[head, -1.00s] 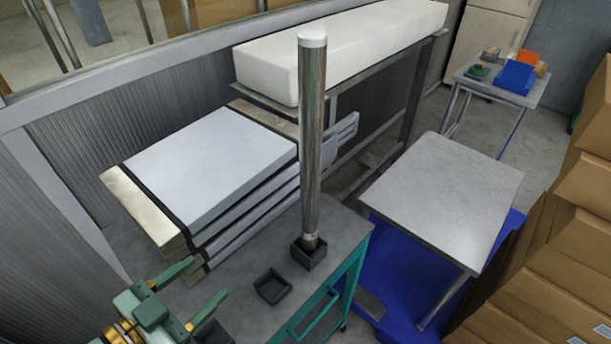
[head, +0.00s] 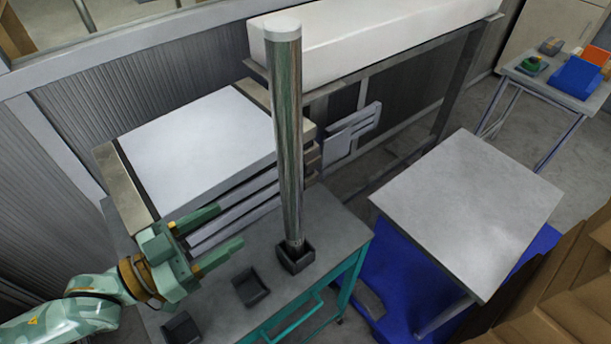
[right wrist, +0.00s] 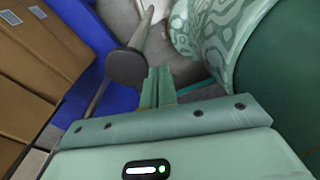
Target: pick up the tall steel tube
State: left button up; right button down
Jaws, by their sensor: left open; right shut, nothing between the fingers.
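The tall steel tube (head: 288,140) stands upright in a small dark square holder (head: 296,258) on the grey top of the teal-framed table (head: 335,232). My left gripper (head: 228,228) is open and empty, to the left of the tube's lower part, its fingers pointing right toward it. A gap shows between the fingertips and the tube. My right gripper (right wrist: 158,86) shows only in the right wrist view, its fingers shut together and empty. The tube is not recognisable in that view.
Two more dark holders, one in the middle (head: 251,287) and one nearer (head: 182,328), sit empty on the same table. A stack of grey-white slabs (head: 200,140) lies behind. A bare grey table (head: 470,205) stands right, with cardboard boxes (head: 560,290) at the lower right.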

aim_at(282, 196)
pick_arm(q)
jog(key=x, duration=1.5)
jog(key=shift+s+d+p, duration=0.3)
jog(key=shift+d+p, duration=0.05)
jog(key=shift+p, duration=0.05)
jog(key=shift+w+d+f, duration=0.1)
jog(key=shift+w+d, duration=0.15)
jog(key=shift+d, duration=0.1)
jog(key=shift+a, duration=0.1)
jog(key=shift+c, duration=0.9)
grip_shut()
pick_arm(e)
jog(key=shift+a+r, duration=0.45)
